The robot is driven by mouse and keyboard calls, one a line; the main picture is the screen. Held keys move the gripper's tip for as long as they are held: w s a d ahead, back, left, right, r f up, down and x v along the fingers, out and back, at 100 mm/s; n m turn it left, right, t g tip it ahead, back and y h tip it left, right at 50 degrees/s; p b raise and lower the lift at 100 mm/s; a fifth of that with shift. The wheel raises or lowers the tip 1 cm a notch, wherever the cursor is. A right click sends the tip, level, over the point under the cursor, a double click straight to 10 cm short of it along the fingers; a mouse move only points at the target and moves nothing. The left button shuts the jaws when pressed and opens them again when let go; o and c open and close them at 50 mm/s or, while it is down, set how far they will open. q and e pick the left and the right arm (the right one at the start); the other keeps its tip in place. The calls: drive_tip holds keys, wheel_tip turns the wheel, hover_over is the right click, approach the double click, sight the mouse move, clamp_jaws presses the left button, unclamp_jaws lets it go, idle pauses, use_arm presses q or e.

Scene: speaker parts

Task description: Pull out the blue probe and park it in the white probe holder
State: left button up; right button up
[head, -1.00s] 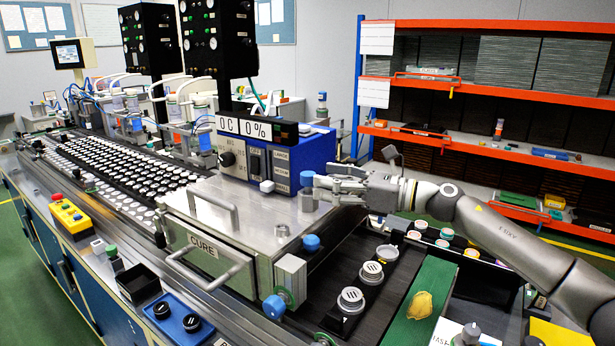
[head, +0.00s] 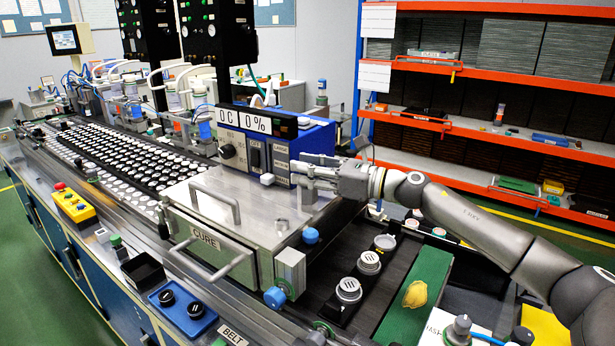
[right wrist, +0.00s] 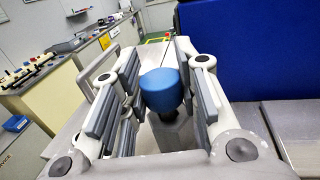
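The blue probe's cap (right wrist: 164,90) stands upright between the fingers of my right gripper (right wrist: 165,100) in the right wrist view. The fingers are open on both sides of the cap, with gaps showing. In the head view my right gripper (head: 312,172) is over the oven's top (head: 245,215), beside the blue control box, and its fingers hide the blue cap. My left gripper is not in view.
The blue control box (head: 318,146) stands close behind my right gripper. Pucks (head: 349,290) sit on the dark belt at right. A green strip (head: 410,300) lies beyond.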

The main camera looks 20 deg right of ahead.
drive_tip(key=c, duration=0.4)
drive_tip(key=shift+c, duration=0.2)
drive_tip(key=shift+r+b, duration=0.35)
drive_tip(key=shift+r, duration=0.45)
drive_tip(key=s+a+r, duration=0.5)
drive_tip(key=s+r, duration=0.6)
drive_tip(key=s, duration=0.2)
drive_tip(key=shift+a+r+b, duration=0.15)
drive_tip(key=shift+r+b, duration=0.1)
drive_tip(key=shift+b, duration=0.2)
drive_tip(key=shift+r, duration=0.15)
drive_tip(key=shift+r+p, duration=1.3)
drive_tip(key=shift+r, duration=1.3)
